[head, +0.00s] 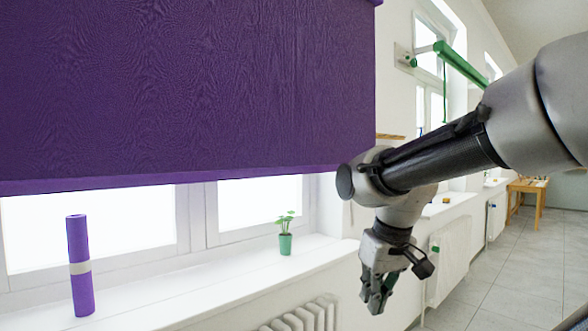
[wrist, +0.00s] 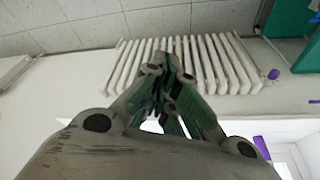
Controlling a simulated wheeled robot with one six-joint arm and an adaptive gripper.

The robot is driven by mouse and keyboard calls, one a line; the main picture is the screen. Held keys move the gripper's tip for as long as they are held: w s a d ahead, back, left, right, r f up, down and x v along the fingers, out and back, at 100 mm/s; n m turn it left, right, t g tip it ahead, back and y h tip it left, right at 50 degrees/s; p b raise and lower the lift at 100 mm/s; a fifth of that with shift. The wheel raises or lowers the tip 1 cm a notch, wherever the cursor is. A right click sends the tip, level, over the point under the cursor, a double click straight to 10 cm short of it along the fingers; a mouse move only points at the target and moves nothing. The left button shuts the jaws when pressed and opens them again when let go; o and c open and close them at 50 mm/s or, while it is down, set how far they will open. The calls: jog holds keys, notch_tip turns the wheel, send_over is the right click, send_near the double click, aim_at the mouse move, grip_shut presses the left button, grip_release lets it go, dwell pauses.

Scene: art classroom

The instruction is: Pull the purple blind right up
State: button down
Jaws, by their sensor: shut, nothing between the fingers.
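The purple blind (head: 190,90) hangs across the upper left of the head view. Its straight lower edge (head: 190,180) is above the sill, and the window shows below it. A small purple piece, perhaps of the blind, shows at the lower right of the wrist view (wrist: 262,147). My gripper (head: 376,302) points down, to the right of the blind and below its lower edge, apart from it. Its fingers (wrist: 168,62) are together and empty in the wrist view, with the radiator behind them. No pull cord is clear to me.
The white sill (head: 200,290) bears a purple roll with a pale band (head: 79,265) and a green potted plant (head: 285,235). A white radiator (head: 300,318) is below the sill. Open floor (head: 510,290) lies at right.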

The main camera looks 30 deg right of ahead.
jog(key=w+d+r+m+t+y, duration=0.2)
jog(key=w+d+r+m+t, duration=0.15)
jog(key=w+m, duration=0.65)
jog(key=w+d+r+m+t+y, duration=0.2)
jog(key=w+d+r+m, duration=0.15)
jog(key=w+m, duration=0.6)
jog(key=w+r+m+t, duration=0.5)
jog(key=w+r+m, duration=0.45)
jog(key=m, duration=0.25)
jog(key=x, duration=1)
jog(key=shift+s+d+r, duration=0.1)
jog(key=shift+s+r, duration=0.05)
jog(key=shift+r, duration=0.8)
jog(key=shift+s+r, duration=0.2)
jog(key=shift+r, duration=0.75)
